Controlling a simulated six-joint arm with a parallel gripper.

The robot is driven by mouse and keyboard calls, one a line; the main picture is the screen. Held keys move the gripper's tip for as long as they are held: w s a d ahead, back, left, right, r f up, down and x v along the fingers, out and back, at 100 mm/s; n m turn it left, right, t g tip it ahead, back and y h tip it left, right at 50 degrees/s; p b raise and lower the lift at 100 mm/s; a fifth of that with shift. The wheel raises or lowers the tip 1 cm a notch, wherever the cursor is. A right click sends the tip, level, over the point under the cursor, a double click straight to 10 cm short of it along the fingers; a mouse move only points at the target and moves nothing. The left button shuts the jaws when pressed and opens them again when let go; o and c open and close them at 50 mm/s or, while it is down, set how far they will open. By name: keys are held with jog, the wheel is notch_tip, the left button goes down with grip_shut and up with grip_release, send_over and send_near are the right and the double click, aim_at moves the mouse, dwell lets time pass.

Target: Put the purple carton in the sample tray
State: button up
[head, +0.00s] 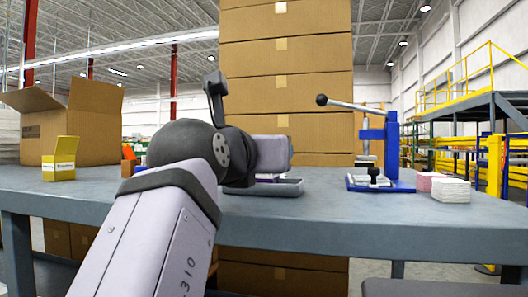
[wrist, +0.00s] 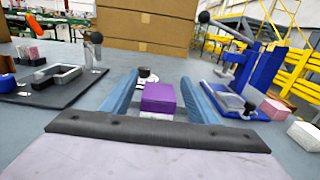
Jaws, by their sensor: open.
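The purple carton (wrist: 158,97) is a small block, centred in the wrist view between the two blue-grey fingers of my gripper (wrist: 159,92). The gripper is open, with a gap visible on both sides of the carton. In the head view my gripper (head: 275,152) is low over the table, and a thin strip of purple shows under it. A shallow grey tray (head: 262,188) with rounded corners lies just below it, partly hidden. I cannot tell whether the carton is inside this tray or behind its rim.
A blue lever press (head: 380,150) stands to the right, with pink and white card stacks (head: 450,190) beside it. A yellow carton (head: 60,160) and an open cardboard box (head: 75,125) are at left. A dark mat with a grey frame (wrist: 58,80) lies left of my gripper.

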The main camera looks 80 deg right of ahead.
jog(key=shift+r+p, duration=0.35)
jog(key=shift+r, duration=0.25)
jog(key=a+b, duration=0.2)
jog(key=a, duration=0.1)
jog(key=a+b, duration=0.1)
jog(key=b, duration=0.1)
jog(key=shift+a+f, duration=0.3)
jog(key=shift+a+r, duration=0.1)
jog(key=shift+a, duration=0.35)
